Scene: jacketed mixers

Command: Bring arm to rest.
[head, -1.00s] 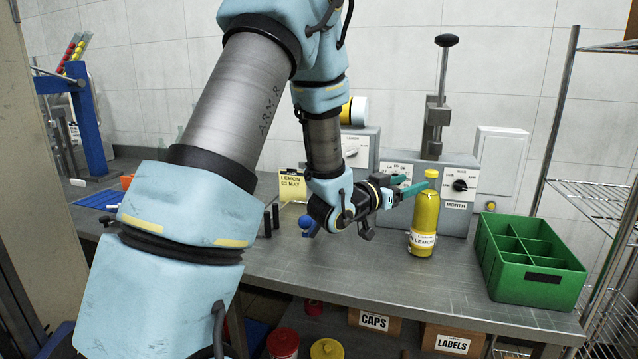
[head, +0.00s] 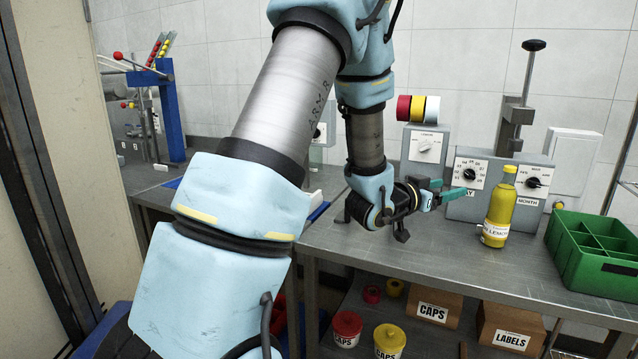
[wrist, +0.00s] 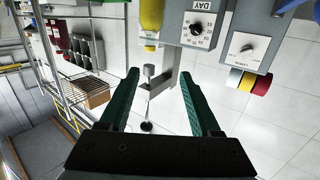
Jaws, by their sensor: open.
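My gripper (head: 447,188) is over the bench, its green fingers pointing right toward the yellow bottle. The fingers are apart with nothing between them. In the wrist view my gripper (wrist: 155,95) also shows open and empty, with the scene turned upside down. The yellow lemon bottle (head: 499,207) stands upright on the bench, with a gap between it and the fingertips. Part of the yellow bottle (wrist: 151,15) shows at the top of the wrist view. My arm is bent, with its upper links in front of the bench's left part.
A date stamping machine with DAY and MONTH dials (head: 497,184) stands behind the bottle. A green divided crate (head: 592,262) is at the right. A dial unit with coloured rolls (head: 425,145) is behind my gripper. A blue-framed press (head: 165,110) is at the left. Boxes (head: 435,308) sit below the bench.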

